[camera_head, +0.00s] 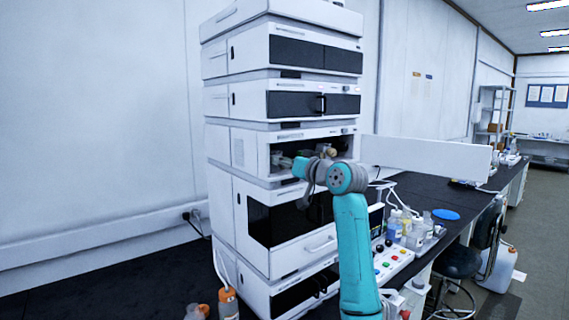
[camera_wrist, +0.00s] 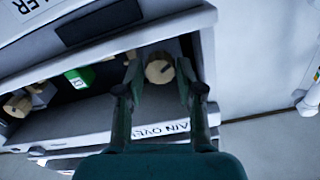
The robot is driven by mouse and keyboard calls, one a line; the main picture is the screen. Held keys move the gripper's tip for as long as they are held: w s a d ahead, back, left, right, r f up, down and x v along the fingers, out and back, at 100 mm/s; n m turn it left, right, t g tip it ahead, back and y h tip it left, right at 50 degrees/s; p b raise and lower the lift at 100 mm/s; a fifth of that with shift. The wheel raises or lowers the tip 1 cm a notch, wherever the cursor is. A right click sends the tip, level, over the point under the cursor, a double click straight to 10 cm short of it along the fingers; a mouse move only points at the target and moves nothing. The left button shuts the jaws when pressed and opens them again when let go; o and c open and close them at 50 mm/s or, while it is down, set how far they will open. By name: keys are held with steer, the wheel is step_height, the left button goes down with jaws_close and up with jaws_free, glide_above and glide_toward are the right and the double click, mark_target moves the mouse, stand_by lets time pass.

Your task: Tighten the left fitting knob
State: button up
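A round beige knob (camera_wrist: 159,70) with a dark slot sits near the right end of the open compartment in the wrist view. It also shows in the head view (camera_head: 333,152). My gripper (camera_wrist: 159,76) is open, with one finger to each side of this knob and small gaps visible. I cannot tell how deep the fingertips reach beside it. More beige round parts (camera_wrist: 17,105) lie at the left edge of the wrist view, far from my gripper. Which knob is the left fitting is not clear. In the head view my wrist hides much of the compartment and the fingers.
A green part (camera_wrist: 80,77) sits in the compartment between the beige parts. The compartment's front ledge (camera_wrist: 75,120) lies close under my fingers. An opened white door (camera_head: 425,157) sticks out to the right of the stack. Bottles (camera_head: 405,228) stand on the dark bench.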

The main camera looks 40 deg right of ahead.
jaws_close()
steer(key=shift+m, duration=0.3)
steer(key=m, duration=1.1)
steer(key=shift+d+f, duration=0.1)
steer(key=m, duration=0.6)
steer(key=shift+f, duration=0.1)
steer(key=m, duration=0.5)
steer(key=shift+f+m, duration=0.1)
steer(key=shift+m, duration=0.2)
